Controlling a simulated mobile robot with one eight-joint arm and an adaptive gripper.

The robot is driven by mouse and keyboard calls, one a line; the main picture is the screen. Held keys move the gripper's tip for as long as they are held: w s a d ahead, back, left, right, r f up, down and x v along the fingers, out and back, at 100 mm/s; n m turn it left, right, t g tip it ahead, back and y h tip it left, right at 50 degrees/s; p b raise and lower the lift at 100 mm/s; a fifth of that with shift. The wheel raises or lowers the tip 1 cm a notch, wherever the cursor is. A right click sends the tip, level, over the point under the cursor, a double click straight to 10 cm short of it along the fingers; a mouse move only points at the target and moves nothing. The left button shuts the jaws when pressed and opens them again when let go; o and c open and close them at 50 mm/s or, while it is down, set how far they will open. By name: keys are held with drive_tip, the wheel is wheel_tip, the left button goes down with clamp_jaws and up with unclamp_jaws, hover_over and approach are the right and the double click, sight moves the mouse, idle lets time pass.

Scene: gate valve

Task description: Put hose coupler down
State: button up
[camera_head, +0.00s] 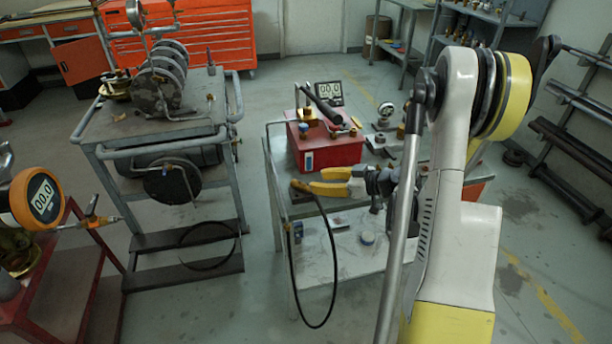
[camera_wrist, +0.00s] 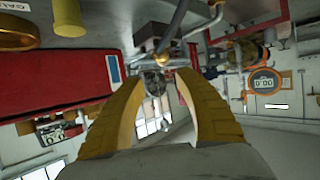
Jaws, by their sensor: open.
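My gripper (camera_head: 309,179) reaches left over the grey work table (camera_head: 268,160). Its two yellow fingers are spread apart; the wrist view shows the gap between them (camera_wrist: 149,70) with nothing clearly held. A black hose (camera_head: 333,262) runs from near the lower finger, loops down past the table's front edge and comes back up at the left. I cannot clearly make out the hose coupler; the hose end near the fingers is small and partly hidden. The wrist view is tilted, with a metal fitting (camera_wrist: 162,58) showing beyond the fingertips.
A red box (camera_head: 318,155) with a pump handle and a gauge (camera_head: 329,94) stands just behind my gripper. A grey cart (camera_head: 112,143) with a hose reel stands left. A red stand with an orange gauge (camera_head: 43,197) is at far left. Floor between cart and table is free.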

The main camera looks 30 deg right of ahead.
drive_tip(key=s+a+r+m+g+h, duration=0.2)
drive_tip(key=s+a+r+m+g, duration=0.3)
drive_tip(key=a+r, duration=0.7)
drive_tip(key=s+a+r+h, duration=0.1)
drive_tip(key=s+a, duration=0.3)
drive_tip(key=s, duration=0.4)
drive_tip(key=s+a+r+h, duration=0.2)
drive_tip(key=s+a+h, duration=0.1)
drive_tip(key=s, duration=0.5)
drive_tip(key=shift+a+r+m+p, duration=0.2)
drive_tip(key=shift+a+m+p, duration=0.2)
drive_tip(key=shift+a, duration=0.45)
drive_tip(key=shift+s, duration=0.1)
